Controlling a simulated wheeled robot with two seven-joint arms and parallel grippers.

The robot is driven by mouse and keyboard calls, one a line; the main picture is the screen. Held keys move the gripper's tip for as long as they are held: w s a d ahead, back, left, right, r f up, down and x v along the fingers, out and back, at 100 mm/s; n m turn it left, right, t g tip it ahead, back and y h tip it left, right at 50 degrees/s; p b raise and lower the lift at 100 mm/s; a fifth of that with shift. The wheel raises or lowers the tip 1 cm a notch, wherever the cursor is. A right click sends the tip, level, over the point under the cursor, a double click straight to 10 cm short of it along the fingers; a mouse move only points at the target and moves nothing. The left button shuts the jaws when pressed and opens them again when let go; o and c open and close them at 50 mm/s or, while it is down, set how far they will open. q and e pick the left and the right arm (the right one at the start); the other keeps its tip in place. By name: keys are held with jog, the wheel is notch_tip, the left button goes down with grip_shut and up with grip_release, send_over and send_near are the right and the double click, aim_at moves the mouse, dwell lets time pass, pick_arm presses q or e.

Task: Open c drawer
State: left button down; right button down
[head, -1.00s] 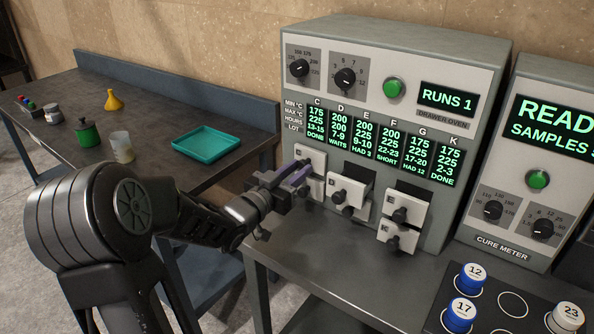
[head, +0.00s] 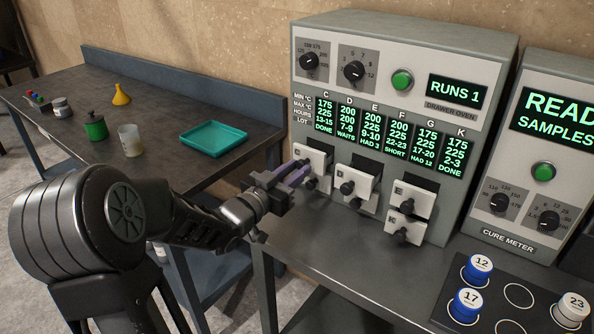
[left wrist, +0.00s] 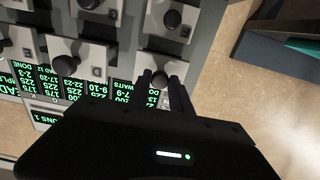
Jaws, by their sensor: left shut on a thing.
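The C drawer (head: 317,153) is the top left drawer of the grey drawer oven, with a pale front and a dark knob. My left gripper (head: 299,172) is at its front, and its fingers partly cover it. In the left wrist view, the fingers (left wrist: 162,80) are shut around the drawer's dark knob (left wrist: 160,77), with the pale drawer front (left wrist: 178,71) just behind. I see no clear open gap at this drawer; how far it stands out is hard to tell. My right gripper is not in view.
Other knobbed drawers sit beside and below, including a middle one (head: 352,200) with a dark gap above its front. The oven (head: 480,60) stands on a grey bench (head: 330,270). A cure meter (head: 520,215) and numbered pots are at right; a teal tray (head: 214,140) lies on the left table.

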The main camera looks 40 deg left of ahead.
pick_arm(q)
jog(key=c, duration=1.2)
grip_release()
jog(key=shift+o, duration=0.2)
jog(key=s, duration=0.8)
jog(key=shift+b, duration=0.45)
